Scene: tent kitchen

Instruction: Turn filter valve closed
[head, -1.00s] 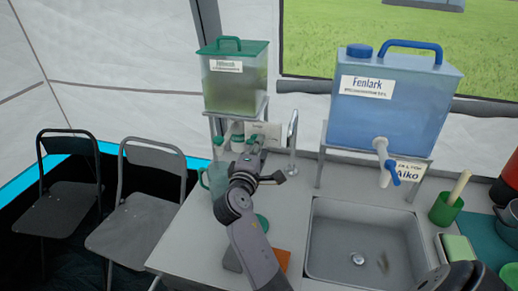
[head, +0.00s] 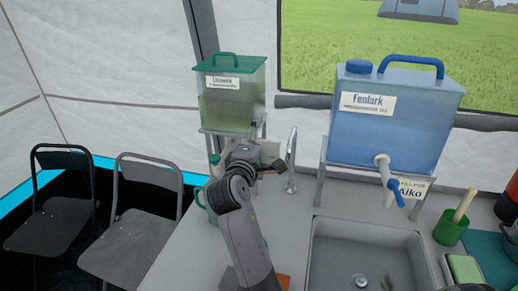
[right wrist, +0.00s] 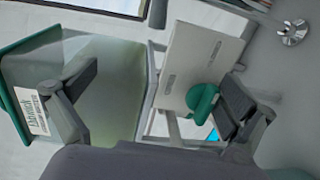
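The filter tank (head: 232,105), clear with a green lid, stands on a stand at the back left of the counter. It also shows at the left of the right wrist view (right wrist: 100,85). A round green valve knob (right wrist: 203,100) sits beside a white panel in that view. My right gripper (head: 250,157) is just below and in front of the tank. Its fingers (right wrist: 160,88) are spread wide, with nothing held between them. The knob is close to the right-hand finger; I cannot tell whether they touch. The gripper hides the valve in the head view. My left gripper is not in view.
A blue water tank (head: 390,120) with a blue-handled tap stands at right behind the sink (head: 365,235). A metal faucet (head: 291,165) is just right of my right gripper. A teal jug (head: 202,196) is partly hidden by my arm. Folding chairs (head: 140,225) stand at left.

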